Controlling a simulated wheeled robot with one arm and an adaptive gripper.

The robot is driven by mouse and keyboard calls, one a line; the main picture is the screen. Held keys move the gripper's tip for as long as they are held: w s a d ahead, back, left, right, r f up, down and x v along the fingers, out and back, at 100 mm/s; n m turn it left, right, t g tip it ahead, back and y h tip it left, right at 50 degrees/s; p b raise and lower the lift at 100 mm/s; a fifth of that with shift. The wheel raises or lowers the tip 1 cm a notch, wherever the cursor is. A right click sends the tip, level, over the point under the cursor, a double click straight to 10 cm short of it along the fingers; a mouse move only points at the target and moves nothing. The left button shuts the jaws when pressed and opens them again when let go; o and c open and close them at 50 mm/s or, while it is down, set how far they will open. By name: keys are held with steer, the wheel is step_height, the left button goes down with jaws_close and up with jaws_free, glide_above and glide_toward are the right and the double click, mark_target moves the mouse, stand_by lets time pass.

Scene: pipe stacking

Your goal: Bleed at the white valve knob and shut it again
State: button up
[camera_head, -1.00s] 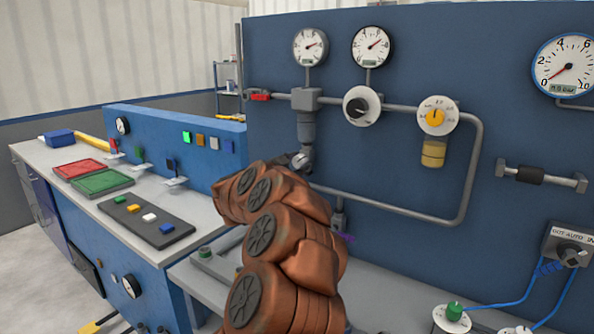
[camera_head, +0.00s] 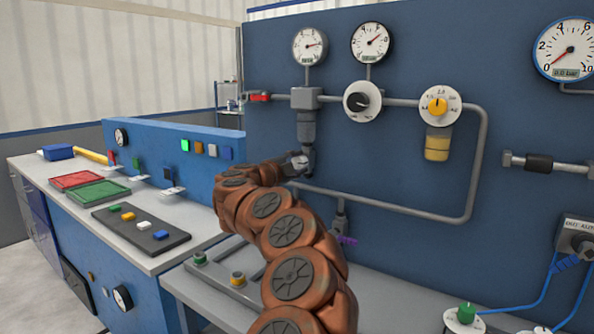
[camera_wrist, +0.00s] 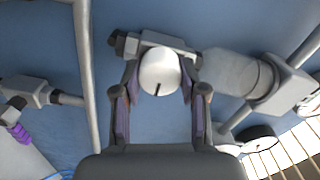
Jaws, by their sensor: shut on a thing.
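The white valve knob (camera_wrist: 159,72) is round, with a dark line on its face. It sits on a grey fitting on the blue panel, in the middle of the wrist view. My gripper (camera_wrist: 161,82) is shut on it, one finger on each side. In the head view my gripper (camera_head: 299,162) is at the panel below the grey filter body (camera_head: 306,128). There it is small and partly hidden by my orange arm, and I cannot make out the knob clearly.
A grey pipe (camera_head: 390,207) runs below and right of the valve. A purple-handled valve (camera_head: 346,240) hangs beneath it. A blue bench (camera_head: 140,260) stands at left.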

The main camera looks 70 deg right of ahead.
steer(key=shift+s+m, duration=0.1)
steer(key=shift+m, duration=0.3)
steer(key=o, duration=1.1)
steer(key=shift+o, duration=0.2)
steer(key=v, duration=1.2)
